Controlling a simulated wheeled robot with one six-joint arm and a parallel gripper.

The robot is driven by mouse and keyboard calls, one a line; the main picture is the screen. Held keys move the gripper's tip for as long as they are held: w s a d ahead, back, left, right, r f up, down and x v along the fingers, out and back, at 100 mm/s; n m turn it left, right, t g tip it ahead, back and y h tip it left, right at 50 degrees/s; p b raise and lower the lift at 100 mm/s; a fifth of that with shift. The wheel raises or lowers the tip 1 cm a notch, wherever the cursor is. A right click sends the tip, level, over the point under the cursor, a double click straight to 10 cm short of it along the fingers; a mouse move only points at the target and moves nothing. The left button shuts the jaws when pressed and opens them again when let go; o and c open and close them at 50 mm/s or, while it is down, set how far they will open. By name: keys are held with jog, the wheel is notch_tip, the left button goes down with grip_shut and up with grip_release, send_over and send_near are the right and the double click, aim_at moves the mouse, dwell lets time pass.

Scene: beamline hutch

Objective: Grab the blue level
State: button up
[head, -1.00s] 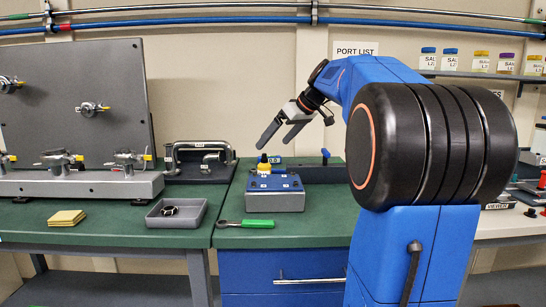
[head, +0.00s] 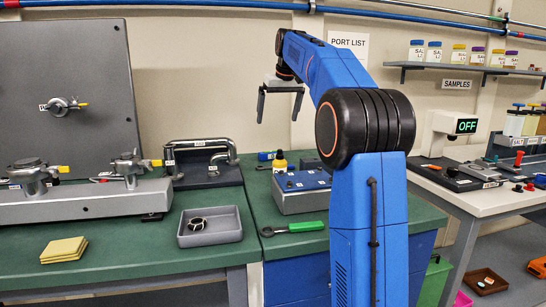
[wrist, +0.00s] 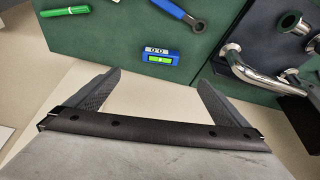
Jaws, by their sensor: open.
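The blue level (wrist: 160,57) lies on the green bench top in the wrist view, with a bright green window and a small "0.0" label. In the head view it is a small blue block (head: 266,155) at the back of the bench, left of a yellow bottle. My gripper (head: 279,104) is open and empty, fingers pointing down, well above the bench. In the wrist view the level sits beyond and between my two spread fingertips (wrist: 160,80), apart from them.
A blue-topped control box (head: 300,182) and a green-handled tool (head: 293,228) are in front of the level. Bent metal pipes (head: 200,150) stand to its left. A grey tray (head: 212,239) holds a ring. In the wrist view, a blue-handled wrench (wrist: 178,11) is near the level.

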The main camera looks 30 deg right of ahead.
aim_at(271, 152)
jog(key=x, duration=1.6)
jog(key=shift+w+f, duration=0.1)
jog(key=shift+f, duration=0.1)
jog(key=c, duration=1.2)
